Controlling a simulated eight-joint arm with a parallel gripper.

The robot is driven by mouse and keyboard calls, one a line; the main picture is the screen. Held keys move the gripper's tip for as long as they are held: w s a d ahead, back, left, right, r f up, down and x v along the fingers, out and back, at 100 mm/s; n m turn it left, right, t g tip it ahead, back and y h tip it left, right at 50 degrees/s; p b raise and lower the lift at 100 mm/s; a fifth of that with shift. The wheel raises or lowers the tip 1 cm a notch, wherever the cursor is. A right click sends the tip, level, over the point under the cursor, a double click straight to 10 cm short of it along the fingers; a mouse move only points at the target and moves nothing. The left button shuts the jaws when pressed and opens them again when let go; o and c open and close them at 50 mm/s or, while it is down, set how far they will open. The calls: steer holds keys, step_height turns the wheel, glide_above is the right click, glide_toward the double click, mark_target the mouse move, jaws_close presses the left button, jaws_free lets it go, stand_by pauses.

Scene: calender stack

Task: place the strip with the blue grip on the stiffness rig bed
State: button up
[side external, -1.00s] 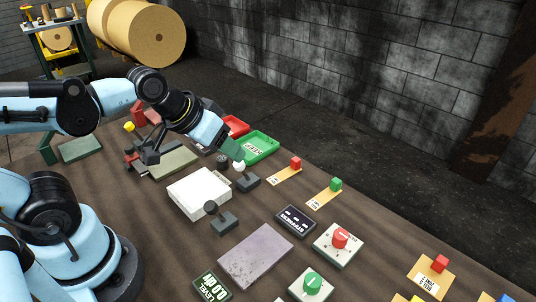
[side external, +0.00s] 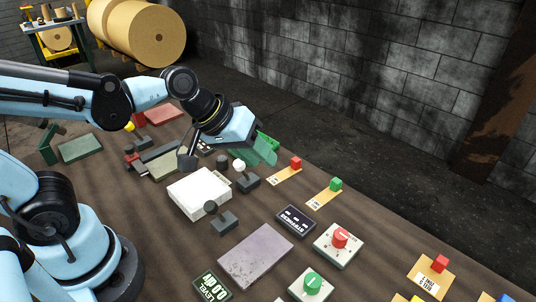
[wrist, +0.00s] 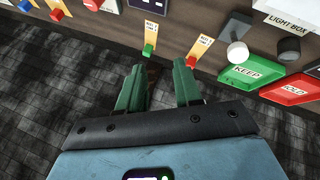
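The blue grip (side external: 505,298) shows at the bottom right corner of the side external view, with its strip cut off by the frame edge. It also shows at the top left of the wrist view (wrist: 25,5). My gripper (wrist: 158,66) is open and empty, its two green fingers apart. In the side external view my gripper (side external: 266,153) hangs above the table's far edge, far from the blue grip. A display labelled STIFFNESS (side external: 295,221) lies mid-table. I cannot tell for certain which fixture is the stiffness rig bed.
Strips with a red grip (side external: 295,163) and a green grip (side external: 335,184) lie near my gripper. Another red grip (side external: 440,263) is at right. A white box (side external: 199,190), knobs and a grey plate (side external: 256,255) fill the middle. KEEP (wrist: 246,73) and red trays sit at the far edge.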

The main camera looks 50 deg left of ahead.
steer(key=d+f+n+g+h, duration=0.2)
steer(key=d+f+n+h, duration=0.1)
steer(key=d, duration=0.6)
steer(key=d+f+n+g+h, duration=0.2)
steer(key=d+n, duration=0.4)
steer(key=d, duration=0.3)
steer(key=d+f+n+g+h, duration=0.2)
steer(key=d+n+h, duration=0.3)
steer(key=d, duration=0.5)
steer(key=shift+s+f+g, duration=0.2)
steer(key=shift+f+g, duration=0.1)
steer(key=shift+f, duration=0.6)
steer(key=shift+s+d+f, duration=0.1)
steer(key=shift+d, duration=0.1)
steer(key=x, duration=1.1)
steer(key=shift+s+d, duration=0.1)
steer(key=shift+d, duration=0.4)
jaws_close()
